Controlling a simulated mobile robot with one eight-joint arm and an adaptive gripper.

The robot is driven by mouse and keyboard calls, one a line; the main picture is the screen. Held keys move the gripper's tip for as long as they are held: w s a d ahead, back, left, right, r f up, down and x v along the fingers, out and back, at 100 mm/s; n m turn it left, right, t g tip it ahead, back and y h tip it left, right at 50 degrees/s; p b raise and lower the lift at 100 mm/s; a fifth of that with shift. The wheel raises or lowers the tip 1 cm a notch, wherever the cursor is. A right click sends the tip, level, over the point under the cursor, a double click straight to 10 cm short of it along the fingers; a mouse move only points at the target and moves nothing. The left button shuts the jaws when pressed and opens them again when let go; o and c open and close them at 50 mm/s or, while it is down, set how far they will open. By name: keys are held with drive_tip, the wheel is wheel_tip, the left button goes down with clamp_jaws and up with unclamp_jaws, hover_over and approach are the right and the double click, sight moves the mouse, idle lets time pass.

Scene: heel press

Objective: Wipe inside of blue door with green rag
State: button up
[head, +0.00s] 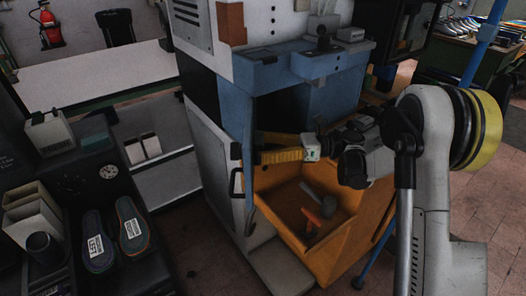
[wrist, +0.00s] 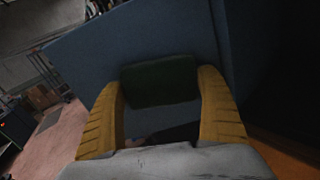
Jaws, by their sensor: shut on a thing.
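The blue door (head: 248,165) stands open and nearly edge-on in the head view, at the left of the machine's opening. Its broad blue face (wrist: 90,55) fills the upper part of the wrist view. My gripper (head: 259,148) reaches left into the opening, its yellow fingertips close to the door. In the wrist view my gripper (wrist: 162,80) is shut on the dark green rag (wrist: 160,82), held between its two fingers. The rag lies in front of the blue face; whether it touches it I cannot tell. I cannot make out the rag in the head view.
An orange bin (head: 290,215) with an orange-handled tool (head: 312,220) lies below my gripper. The blue machine housing (head: 270,70) stands above. At left, a dark bench holds two insoles (head: 131,225) and white boxes (head: 30,205). A blue post (head: 481,50) stands at right.

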drive_tip(key=shift+w, duration=2)
drive_tip(key=shift+s, duration=0.15)
drive_tip(key=s, duration=1.1)
drive_tip(key=shift+s, duration=0.4)
drive_tip(key=shift+d, duration=2.95)
drive_tip(key=shift+d, duration=1.5)
